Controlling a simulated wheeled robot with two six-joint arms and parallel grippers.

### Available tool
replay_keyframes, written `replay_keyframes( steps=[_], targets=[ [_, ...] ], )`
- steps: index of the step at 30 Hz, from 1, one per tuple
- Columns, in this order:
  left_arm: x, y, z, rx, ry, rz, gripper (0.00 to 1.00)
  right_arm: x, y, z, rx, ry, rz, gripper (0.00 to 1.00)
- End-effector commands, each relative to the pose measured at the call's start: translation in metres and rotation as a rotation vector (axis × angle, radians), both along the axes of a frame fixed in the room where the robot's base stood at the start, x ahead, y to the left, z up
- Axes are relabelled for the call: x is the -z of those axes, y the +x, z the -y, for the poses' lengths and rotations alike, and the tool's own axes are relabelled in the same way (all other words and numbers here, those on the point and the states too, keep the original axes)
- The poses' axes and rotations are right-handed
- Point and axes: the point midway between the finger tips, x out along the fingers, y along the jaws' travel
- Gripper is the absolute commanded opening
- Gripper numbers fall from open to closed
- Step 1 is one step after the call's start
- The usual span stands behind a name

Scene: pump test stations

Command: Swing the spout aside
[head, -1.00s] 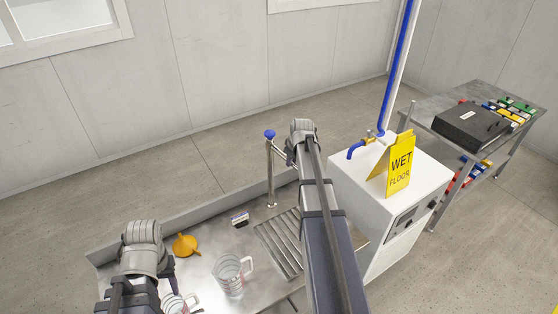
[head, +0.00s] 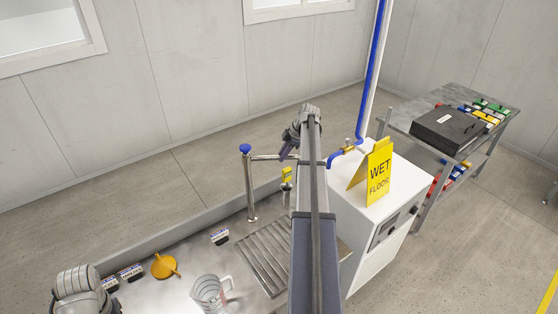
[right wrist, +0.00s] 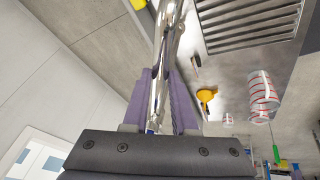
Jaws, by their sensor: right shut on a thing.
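A chrome standpipe with a blue cap (head: 245,149) rises from the back of the steel sink bench. Its spout (head: 268,157) runs level to the right from the standpipe. My right gripper (head: 288,148) is at the spout's outer part, which is partly hidden behind my arm. In the right wrist view the purple fingers (right wrist: 160,85) are shut on the chrome spout (right wrist: 166,50). My left arm shows at the lower left of the head view; its gripper is out of the picture.
On the bench (head: 180,285) are an orange funnel (head: 164,266), a measuring jug (head: 210,294), small labelled blocks (head: 220,236) and a drain grate (head: 270,255). A white cabinet (head: 360,235) with a yellow wet-floor sign (head: 378,171) stands close to the right.

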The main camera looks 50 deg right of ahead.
Motion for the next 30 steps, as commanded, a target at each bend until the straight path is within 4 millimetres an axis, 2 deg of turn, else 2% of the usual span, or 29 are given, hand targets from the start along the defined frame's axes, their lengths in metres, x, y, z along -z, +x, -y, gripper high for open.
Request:
replay_keyframes(
  steps=[1,3,12,30],
  targets=[
    [0.0,0.0,0.0,0.0,0.0,0.0,0.5,0.0,0.008,0.009,-0.037,0.0,0.0,0.0],
    [0.0,0.0,0.0,0.0,0.0,0.0,0.5,0.0,0.014,0.014,-0.09,0.0,0.0,0.0],
    [0.0,0.0,0.0,0.0,0.0,0.0,0.5,0.0,0.033,0.026,-0.263,-0.001,-0.001,0.0],
    [0.0,0.0,0.0,0.0,0.0,0.0,0.5,0.0,0.042,0.028,-0.349,-0.003,0.0,0.0]
  ],
)
